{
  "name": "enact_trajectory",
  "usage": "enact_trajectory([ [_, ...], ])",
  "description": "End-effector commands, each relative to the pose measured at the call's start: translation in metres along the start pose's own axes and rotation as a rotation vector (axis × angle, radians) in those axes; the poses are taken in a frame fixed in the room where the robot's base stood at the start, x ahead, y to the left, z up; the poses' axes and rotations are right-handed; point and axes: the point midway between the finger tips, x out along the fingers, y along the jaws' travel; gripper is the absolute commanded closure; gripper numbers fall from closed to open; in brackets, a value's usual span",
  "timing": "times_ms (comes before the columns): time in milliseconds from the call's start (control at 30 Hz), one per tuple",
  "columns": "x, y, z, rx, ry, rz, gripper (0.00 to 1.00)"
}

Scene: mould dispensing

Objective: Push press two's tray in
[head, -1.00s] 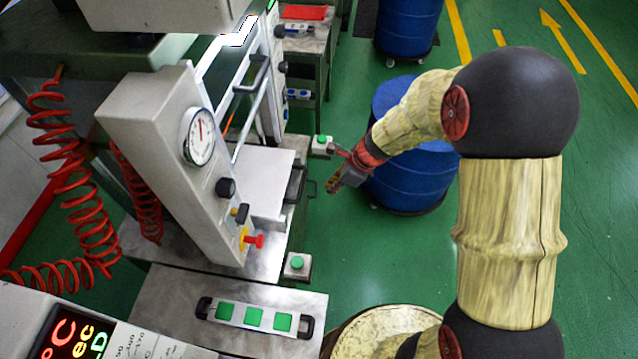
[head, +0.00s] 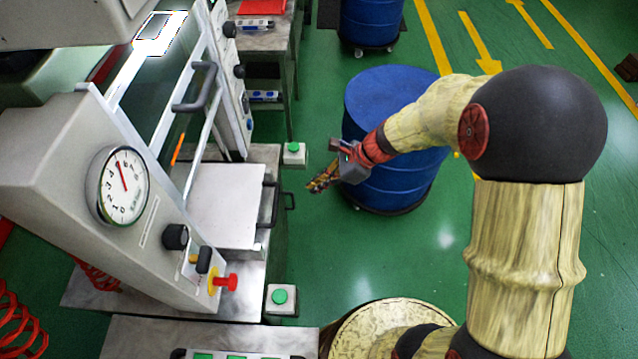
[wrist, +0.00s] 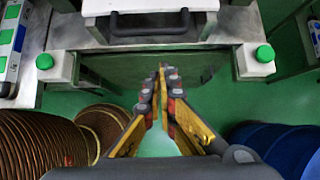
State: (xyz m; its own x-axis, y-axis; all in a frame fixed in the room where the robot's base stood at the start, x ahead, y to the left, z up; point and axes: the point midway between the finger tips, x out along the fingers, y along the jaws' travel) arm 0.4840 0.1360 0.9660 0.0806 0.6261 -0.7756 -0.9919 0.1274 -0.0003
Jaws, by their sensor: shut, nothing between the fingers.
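The press (head: 118,212) with a round gauge stands at the left in the head view. Its pale flat tray (head: 225,205) sticks out toward the aisle, with a dark handle (head: 272,205) on its front edge. In the wrist view the tray front (wrist: 150,8) and its dark handle (wrist: 150,24) are at the top centre. My gripper (head: 318,184) is shut and empty, out in front of the tray, apart from the handle. In the wrist view its fingertips (wrist: 162,72) meet below the handle. I cannot read a number on the press.
Green buttons on boxes flank the tray, one at the near side (head: 281,297) and one at the far side (head: 293,150). A blue drum (head: 395,110) stands behind my forearm. A round container (head: 345,330) is at the bottom. Green floor lies between press and drum.

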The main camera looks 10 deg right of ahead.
Motion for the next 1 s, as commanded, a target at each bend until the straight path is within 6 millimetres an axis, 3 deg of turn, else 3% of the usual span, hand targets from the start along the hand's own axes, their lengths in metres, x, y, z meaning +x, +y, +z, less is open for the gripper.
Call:
enact_trajectory([
  [200, 0.048, 0.001, -0.002, 0.0, 0.001, 0.003, 1.0],
  [400, 0.077, 0.0, 0.009, -0.003, 0.001, 0.0, 1.0],
  [633, 0.092, 0.0, 0.022, 0.0, 0.001, 0.0, 1.0],
  [1000, 0.093, -0.001, 0.025, 0.001, 0.001, -0.001, 1.0],
])
